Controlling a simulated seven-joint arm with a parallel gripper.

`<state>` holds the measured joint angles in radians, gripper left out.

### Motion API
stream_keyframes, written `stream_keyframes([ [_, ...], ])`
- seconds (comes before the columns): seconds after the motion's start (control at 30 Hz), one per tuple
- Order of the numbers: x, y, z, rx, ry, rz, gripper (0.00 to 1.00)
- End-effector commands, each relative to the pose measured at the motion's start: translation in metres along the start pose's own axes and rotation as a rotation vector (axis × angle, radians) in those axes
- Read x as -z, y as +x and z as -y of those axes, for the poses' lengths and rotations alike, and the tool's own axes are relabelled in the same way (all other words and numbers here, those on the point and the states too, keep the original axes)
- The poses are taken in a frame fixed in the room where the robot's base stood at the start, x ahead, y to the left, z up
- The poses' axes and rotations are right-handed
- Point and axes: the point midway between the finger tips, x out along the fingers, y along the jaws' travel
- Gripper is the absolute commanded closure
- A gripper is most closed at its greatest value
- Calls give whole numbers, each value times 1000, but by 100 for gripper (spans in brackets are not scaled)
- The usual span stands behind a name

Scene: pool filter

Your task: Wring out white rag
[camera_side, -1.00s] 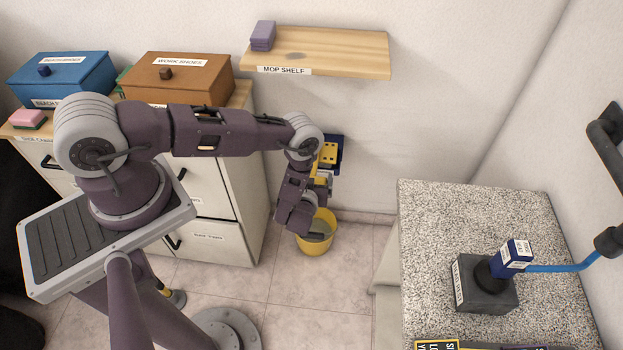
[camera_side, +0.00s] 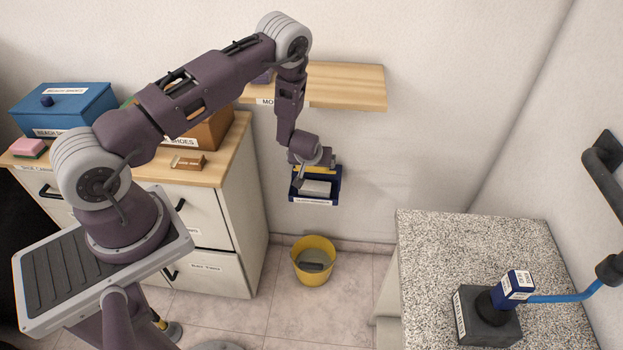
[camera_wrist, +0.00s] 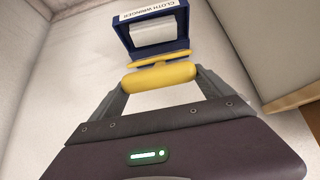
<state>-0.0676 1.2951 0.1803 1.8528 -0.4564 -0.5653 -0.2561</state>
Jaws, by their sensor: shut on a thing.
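The blue cloth wringer (camera_side: 332,190) is at the wall below the shelf; its label reads upside down in the wrist view (camera_wrist: 126,40). A white block-shaped piece, seemingly the folded white rag (camera_side: 316,187), sits inside its blue frame, and also shows in the wrist view (camera_wrist: 152,34). My gripper (camera_side: 313,167) is at the wringer's upper side. In the wrist view my gripper (camera_wrist: 159,77) is shut on the yellow handle bar (camera_wrist: 150,79), with a grey finger at each end. A second yellow bar (camera_wrist: 160,61) lies just beyond it.
A yellow bucket (camera_side: 300,273) with a dark thing inside stands on the floor below the wringer. The wooden mop shelf (camera_side: 350,88) is above. A cabinet (camera_side: 240,190) with boxes stands at left, a speckled counter (camera_side: 450,250) at right. Floor around the bucket is clear.

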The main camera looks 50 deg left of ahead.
Motion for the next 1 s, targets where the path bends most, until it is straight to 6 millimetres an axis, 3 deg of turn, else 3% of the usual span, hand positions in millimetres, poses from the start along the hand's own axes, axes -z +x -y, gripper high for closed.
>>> stream_keyframes([
  [0.1, 23, 2, 0, 0, -5, -18, 82],
  [0.4, 47, 6, 1, 0, -5, -18, 82],
  [1.0, 54, 7, 1, 1, -4, -15, 82],
])
